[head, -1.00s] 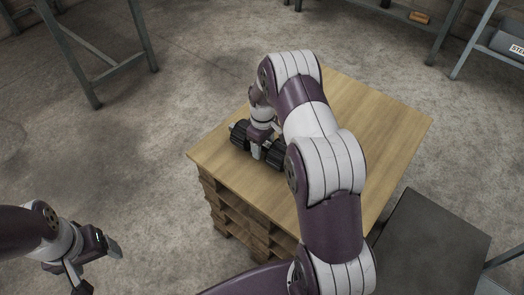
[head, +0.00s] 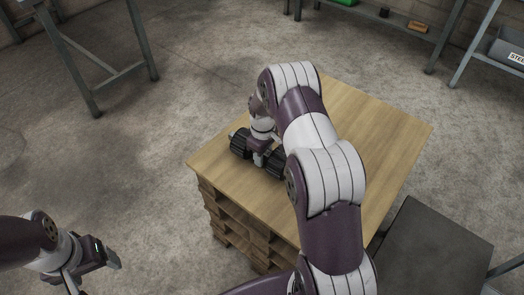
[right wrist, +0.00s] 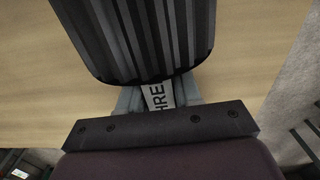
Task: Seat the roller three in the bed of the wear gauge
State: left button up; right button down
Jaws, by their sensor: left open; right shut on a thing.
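The black ridged roller three (head: 240,143) is on or just above the wooden tabletop, near its left corner. Its ridged surface (right wrist: 140,35) fills the top of the right wrist view, with a white label (right wrist: 158,95) reading "HRE" below it. My right gripper (head: 257,159) is shut on the roller's middle, between two ridged ends. Whether the roller touches the wood cannot be told. My left gripper (head: 95,272) is open and empty at the lower left, away from the table. I cannot make out the wear gauge; my right arm hides part of the tabletop.
The wooden tabletop (head: 375,120) rests on stacked pallets (head: 235,220), and its right part is bare. A dark flat surface (head: 430,250) stands at the lower right. Metal-legged stands (head: 92,85) are at the back left and back right, with a grey bin (head: 507,45) at right.

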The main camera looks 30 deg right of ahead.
jog(key=shift+w+d+r, duration=0.1)
jog(key=shift+w+r, duration=0.15)
jog(key=shift+r, duration=0.05)
jog(key=shift+r+p, duration=0.45)
jog(key=shift+p, duration=0.1)
jog(key=shift+r+p, duration=2.65)
jog(key=shift+r, duration=0.55)
jog(key=c, duration=1.4)
grip_release()
grip_shut()
